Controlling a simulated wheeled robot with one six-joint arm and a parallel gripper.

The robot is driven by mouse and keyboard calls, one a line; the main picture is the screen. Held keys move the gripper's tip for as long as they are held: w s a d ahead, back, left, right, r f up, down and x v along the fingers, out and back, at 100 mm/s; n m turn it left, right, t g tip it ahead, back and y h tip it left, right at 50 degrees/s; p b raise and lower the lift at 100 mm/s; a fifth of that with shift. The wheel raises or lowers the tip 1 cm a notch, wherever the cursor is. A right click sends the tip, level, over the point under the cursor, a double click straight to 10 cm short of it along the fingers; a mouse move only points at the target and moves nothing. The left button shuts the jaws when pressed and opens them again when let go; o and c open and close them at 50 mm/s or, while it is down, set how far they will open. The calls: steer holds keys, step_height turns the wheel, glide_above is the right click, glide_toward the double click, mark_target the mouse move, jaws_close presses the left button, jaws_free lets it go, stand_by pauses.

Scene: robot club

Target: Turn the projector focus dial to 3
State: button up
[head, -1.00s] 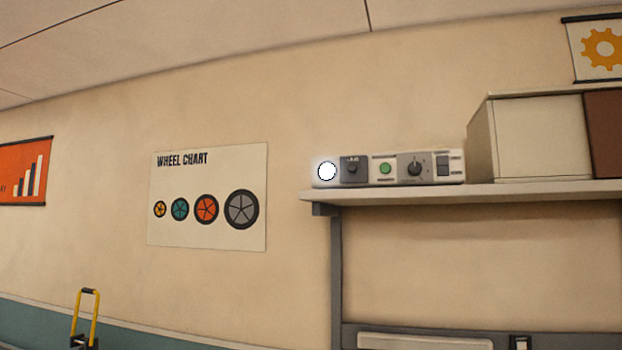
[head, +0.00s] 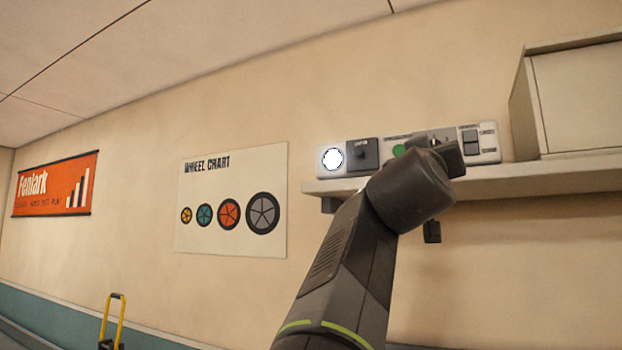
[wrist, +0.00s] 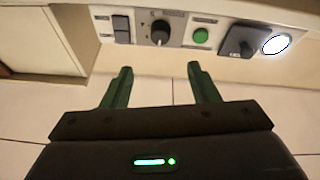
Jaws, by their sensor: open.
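The projector (head: 485,143) is a pale control panel on a high shelf, with a glowing white lens (head: 332,159) at its left end. A black round dial (wrist: 160,33) on a grey plate shows in the wrist view, which is upside down. Its pale pointer mark faces the picture's bottom; the numbers are too small to read. In the head view my arm mostly hides this dial. My gripper (wrist: 158,72) is open and empty, its two fingers apart, pointing toward the dial and short of it in the wrist view. A green button (wrist: 201,36) sits beside the dial.
A dark square knob (head: 363,154) lies between lens and button, and a dark rocker switch (head: 470,141) right of the dial. The shelf (head: 530,180) runs beneath. A large pale box (head: 580,95) stands at the right. A wheel chart (head: 232,200) hangs on the wall.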

steer(key=p+x, duration=0.6)
steer(key=x, duration=0.7)
steer(key=shift+w+r, duration=0.1)
steer(key=c, duration=1)
